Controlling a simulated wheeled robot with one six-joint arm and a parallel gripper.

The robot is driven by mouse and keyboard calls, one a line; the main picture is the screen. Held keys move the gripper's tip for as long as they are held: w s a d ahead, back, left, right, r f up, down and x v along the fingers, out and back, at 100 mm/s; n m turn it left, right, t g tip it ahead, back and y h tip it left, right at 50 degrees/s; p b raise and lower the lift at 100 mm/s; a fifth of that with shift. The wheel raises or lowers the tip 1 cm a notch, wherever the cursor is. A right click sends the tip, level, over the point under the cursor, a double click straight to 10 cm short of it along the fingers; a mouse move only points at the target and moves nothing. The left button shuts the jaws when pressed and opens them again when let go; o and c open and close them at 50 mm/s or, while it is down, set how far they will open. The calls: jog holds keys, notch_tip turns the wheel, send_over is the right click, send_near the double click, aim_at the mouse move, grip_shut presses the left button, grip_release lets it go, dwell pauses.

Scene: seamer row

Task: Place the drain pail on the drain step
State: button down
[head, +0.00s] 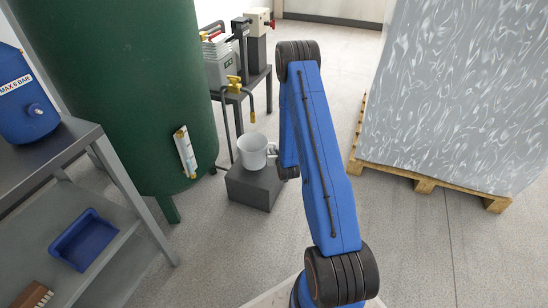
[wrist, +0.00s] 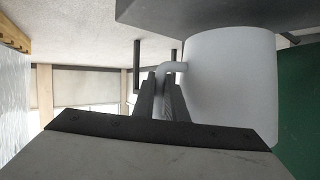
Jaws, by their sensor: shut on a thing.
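The drain pail (head: 252,153) is a light grey cup-shaped pail with a side handle. It is upright at the drain step (head: 252,187), a dark grey block on the floor. In the wrist view, which is upside down, the pail (wrist: 230,90) fills the right side and its base meets the step (wrist: 220,12). I cannot tell whether it rests fully or hovers slightly. My gripper (wrist: 167,88) is shut on the pail's handle (wrist: 174,67). In the head view my blue arm hides most of the gripper, right of the pail.
A yellow-handled drain valve and spout (head: 236,86) are above and behind the pail, on a dark stand with machines (head: 222,62). A green tank (head: 125,80) is close on the left. A wrapped pallet load (head: 455,95) stands right. A shelf (head: 75,160) is front left.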

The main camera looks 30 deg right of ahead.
jog(key=shift+f, duration=1.65)
jog(key=c, duration=1.8)
grip_release()
jog(key=shift+f, duration=0.1)
jog(key=shift+o, duration=0.2)
